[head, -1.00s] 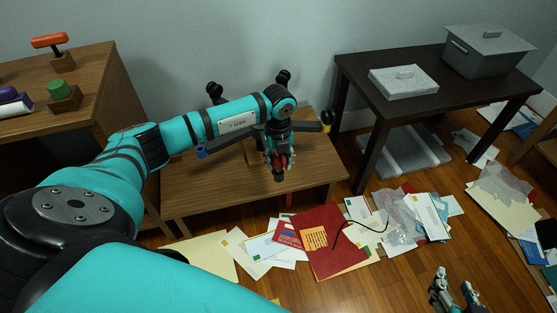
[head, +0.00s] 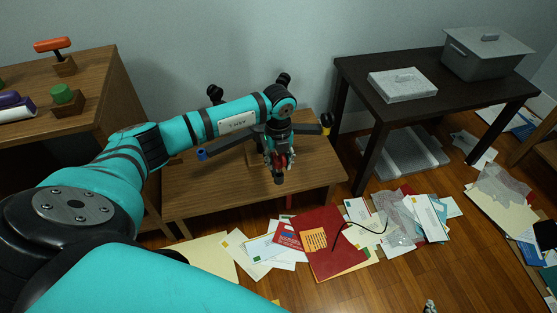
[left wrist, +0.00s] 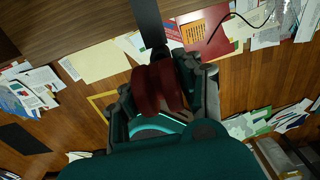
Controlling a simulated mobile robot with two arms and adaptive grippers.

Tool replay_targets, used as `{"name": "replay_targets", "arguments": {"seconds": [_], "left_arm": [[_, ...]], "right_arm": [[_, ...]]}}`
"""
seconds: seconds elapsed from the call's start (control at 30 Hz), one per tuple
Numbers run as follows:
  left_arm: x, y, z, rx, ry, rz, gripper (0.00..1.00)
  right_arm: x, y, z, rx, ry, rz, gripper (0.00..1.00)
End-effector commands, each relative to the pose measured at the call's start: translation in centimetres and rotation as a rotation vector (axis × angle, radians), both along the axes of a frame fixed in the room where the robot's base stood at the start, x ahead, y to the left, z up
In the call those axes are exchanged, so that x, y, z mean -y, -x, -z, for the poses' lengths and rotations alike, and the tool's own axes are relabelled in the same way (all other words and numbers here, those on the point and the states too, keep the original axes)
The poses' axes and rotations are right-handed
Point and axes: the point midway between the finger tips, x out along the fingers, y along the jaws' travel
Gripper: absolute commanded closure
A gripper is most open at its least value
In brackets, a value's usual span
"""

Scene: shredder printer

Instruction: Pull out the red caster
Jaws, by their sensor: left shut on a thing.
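An upturned base with long dark legs (head: 228,144) sits on the low wooden table (head: 210,195). The red caster (head: 281,161) is at the end of its front leg. In the left wrist view the red caster (left wrist: 157,88) fills the middle, and the dark leg (left wrist: 148,22) meets its top; I cannot tell whether a gap separates them. My left gripper (head: 279,165) is shut on the red caster, with a finger on each side in the left wrist view (left wrist: 160,95). Only a tip of my right gripper (head: 430,307) shows at the bottom edge of the head view.
A dark table (head: 405,62) stands to the right, a wooden cabinet (head: 95,75) to the left. Papers and a red folder (head: 325,240) litter the floor.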

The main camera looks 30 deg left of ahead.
Motion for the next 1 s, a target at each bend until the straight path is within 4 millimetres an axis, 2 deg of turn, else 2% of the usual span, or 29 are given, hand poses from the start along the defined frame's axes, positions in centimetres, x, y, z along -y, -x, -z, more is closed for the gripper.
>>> {"name": "replay_targets", "arguments": {"seconds": [1.0], "left_arm": [[0.0, 0.0, -1.4, 0.001, 0.001, 0.0, 1.0]], "right_arm": [[1.8, 5.1, 2.0, -0.272, 0.058, 0.026, 0.6]]}}
